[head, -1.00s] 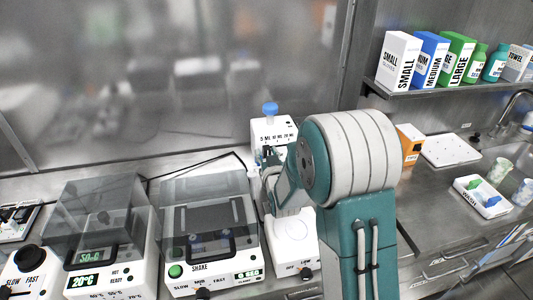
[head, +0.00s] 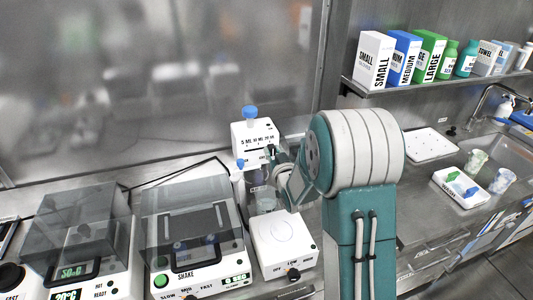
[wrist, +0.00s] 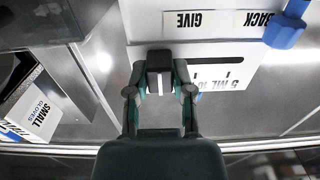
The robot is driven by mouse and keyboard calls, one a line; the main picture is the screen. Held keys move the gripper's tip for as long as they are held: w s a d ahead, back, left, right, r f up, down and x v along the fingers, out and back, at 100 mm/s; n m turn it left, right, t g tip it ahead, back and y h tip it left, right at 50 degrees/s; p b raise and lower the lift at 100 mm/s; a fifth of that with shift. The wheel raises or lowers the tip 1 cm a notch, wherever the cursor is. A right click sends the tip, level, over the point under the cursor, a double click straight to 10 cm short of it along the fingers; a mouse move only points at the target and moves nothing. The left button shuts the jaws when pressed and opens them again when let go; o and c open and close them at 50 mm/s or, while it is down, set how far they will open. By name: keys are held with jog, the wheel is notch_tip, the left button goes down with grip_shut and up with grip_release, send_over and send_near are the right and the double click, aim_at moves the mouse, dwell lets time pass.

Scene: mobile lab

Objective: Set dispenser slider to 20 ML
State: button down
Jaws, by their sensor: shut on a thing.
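The dispenser (head: 248,142) is a white box with a volume scale on its front and a blue-capped top. In the wrist view its panel (wrist: 277,72) appears upside down, with GIVE and BACK lettering, a dark slot and a scale starting at 5 ML. The slider knob (wrist: 160,64) is black with a pale line. My gripper (wrist: 160,88) is shut on it, one finger on each side. The knob is away from the 5 ML mark, left of the visible slot in this view. My fingers hide the scale beside the knob, so its exact setting cannot be read.
A clear vessel (head: 264,198) stands below the dispenser. A white device with a round plate (head: 284,238) is in front, and a lidded shaker (head: 195,245) is to the left. Boxes stand on the shelf (head: 410,85) at right, above a sink.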

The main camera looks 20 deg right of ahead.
jog(key=c, duration=0.9)
grip_release()
jog(key=shift+d, duration=0.1)
jog(key=o, duration=0.4)
jog(key=shift+d, duration=0.15)
jog(key=s, duration=1.2)
jog(key=shift+f, duration=0.1)
jog(key=shift+w, duration=0.1)
